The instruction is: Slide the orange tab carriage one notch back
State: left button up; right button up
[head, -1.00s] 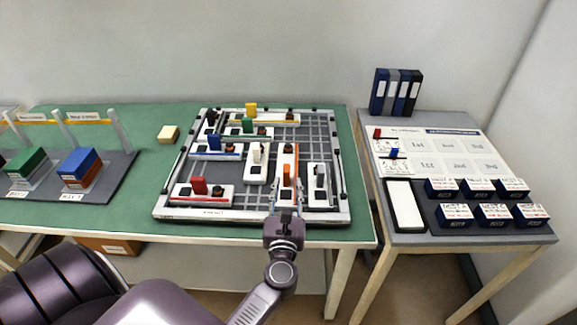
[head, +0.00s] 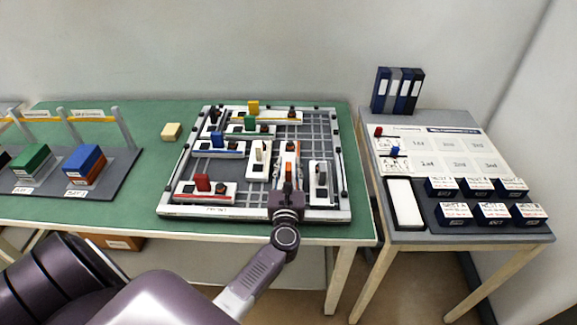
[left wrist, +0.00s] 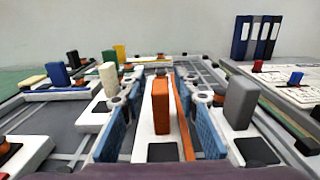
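The orange tab (head: 288,170) stands upright on a long white carriage (head: 291,149) on the right half of the tray board (head: 175,211). In the left wrist view the orange tab (left wrist: 161,106) is in the middle, on the white carriage (left wrist: 149,143) with an orange stripe along its right side. My left gripper (left wrist: 161,115) is open, with one blue-padded finger on each side of the tab and visible gaps to it. In the head view my left gripper (head: 287,188) is at the board's front edge and covers the carriage's near end. My right gripper is not in view.
A white-tab carriage (head: 258,160) stands close on the left, a grey-tab carriage (head: 320,182) close on the right. Carriages with red (head: 203,183), blue (head: 219,141), green (head: 249,123) and yellow (head: 253,106) tabs lie farther off. Bare grid shows along the board's right side.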

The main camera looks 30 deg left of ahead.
pick_arm(q)
grip_shut()
jog(key=shift+w, duration=0.1)
jog(key=b, duration=0.4)
send_over(290, 158)
jog(key=shift+s+f, duration=0.15)
jog(key=shift+s, duration=0.05)
jog(key=shift+w+a, duration=0.1)
jog(key=shift+w, duration=0.05)
jog(key=shift+o, duration=1.1)
grip_release()
